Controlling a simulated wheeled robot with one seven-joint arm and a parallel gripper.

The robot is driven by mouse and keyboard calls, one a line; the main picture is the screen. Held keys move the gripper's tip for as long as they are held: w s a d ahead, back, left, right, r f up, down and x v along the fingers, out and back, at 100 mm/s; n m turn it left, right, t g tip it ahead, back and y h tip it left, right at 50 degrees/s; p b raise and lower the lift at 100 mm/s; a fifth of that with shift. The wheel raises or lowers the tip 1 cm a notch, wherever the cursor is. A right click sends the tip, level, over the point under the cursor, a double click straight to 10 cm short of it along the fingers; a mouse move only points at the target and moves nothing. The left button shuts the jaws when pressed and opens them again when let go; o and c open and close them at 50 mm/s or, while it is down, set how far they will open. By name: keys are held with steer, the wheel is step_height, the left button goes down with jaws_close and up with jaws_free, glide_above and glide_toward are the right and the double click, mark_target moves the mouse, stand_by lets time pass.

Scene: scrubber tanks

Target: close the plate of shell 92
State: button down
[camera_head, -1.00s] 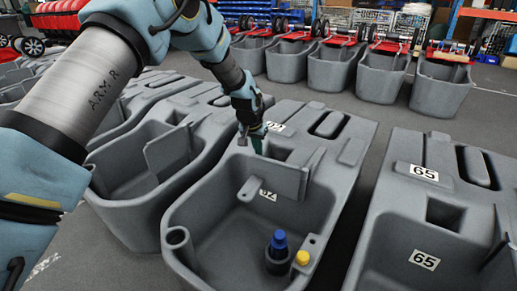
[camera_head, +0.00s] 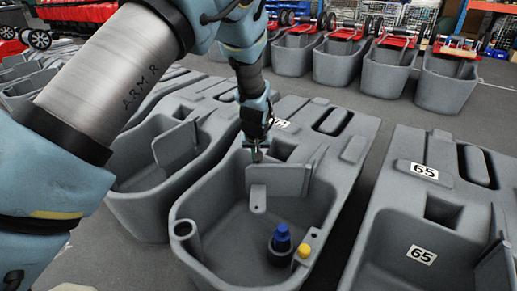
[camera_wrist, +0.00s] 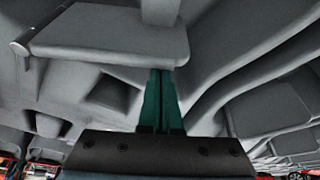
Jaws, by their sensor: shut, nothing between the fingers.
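The middle grey tank shell (camera_head: 205,205) carries a white label (camera_head: 281,123), partly hidden by my arm and too small to read surely. Its grey plate (camera_head: 280,180) stands upright across the tank's inside, in front of the far inner wall, with a small tab (camera_head: 258,198) sticking out toward the viewer. My gripper (camera_head: 257,156) is shut and empty, pointing down at the plate's upper left edge. In the wrist view the green fingers (camera_wrist: 160,95) are together and their tips meet the plate's edge (camera_wrist: 105,45); contact is not certain. Any gap behind the plate is hidden.
Shell 65 (camera_head: 410,205) is at right, another shell (camera_head: 135,195) at left. More tanks (camera_head: 345,62) line the back, with clear floor before them.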

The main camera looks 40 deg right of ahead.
steer(key=s+a+n+t+y+p, duration=0.1)
steer(key=s+a+n+y+p, duration=0.2)
steer(key=s+n+p, duration=0.6)
steer(key=shift+s+a+n, duration=0.5)
steer(key=shift+s+a, duration=0.45)
steer(key=shift+s, duration=2.4)
